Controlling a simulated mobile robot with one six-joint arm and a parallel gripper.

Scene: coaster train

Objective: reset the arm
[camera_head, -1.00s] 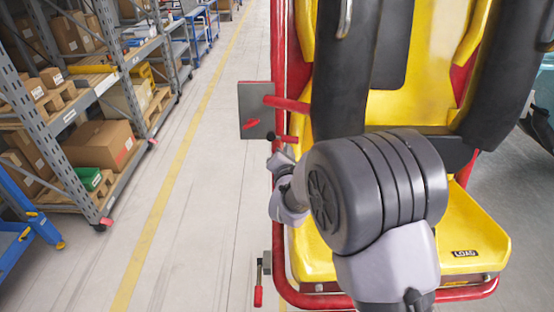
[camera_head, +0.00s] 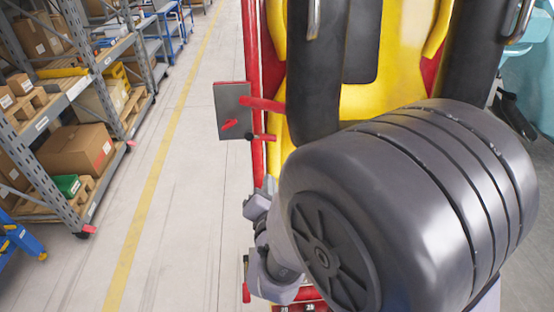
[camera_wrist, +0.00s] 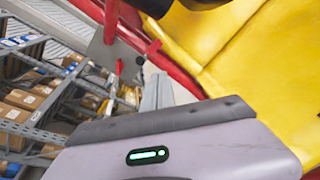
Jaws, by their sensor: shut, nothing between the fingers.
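My gripper (camera_head: 264,192) is at the left of my raised grey arm, beside the red frame (camera_head: 254,70) of the coaster seat. In the wrist view its narrow fingers (camera_wrist: 157,92) are together and hold nothing. The yellow seat (camera_head: 400,88) with black padded restraints (camera_head: 315,75) stands behind my arm. My arm's large dark joint hides the lower seat. A grey plate (camera_head: 231,98) with red levers (camera_head: 262,104) is left of the frame, above my gripper. The plate also shows in the wrist view (camera_wrist: 101,50).
A red-handled lever (camera_head: 246,293) shows low beside my arm, partly hidden. Grey shelving (camera_head: 55,108) with cardboard boxes (camera_head: 75,150) lines the left. The floor with a yellow line (camera_head: 150,190) is clear between shelving and seat. A teal object (camera_head: 530,80) is at the right.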

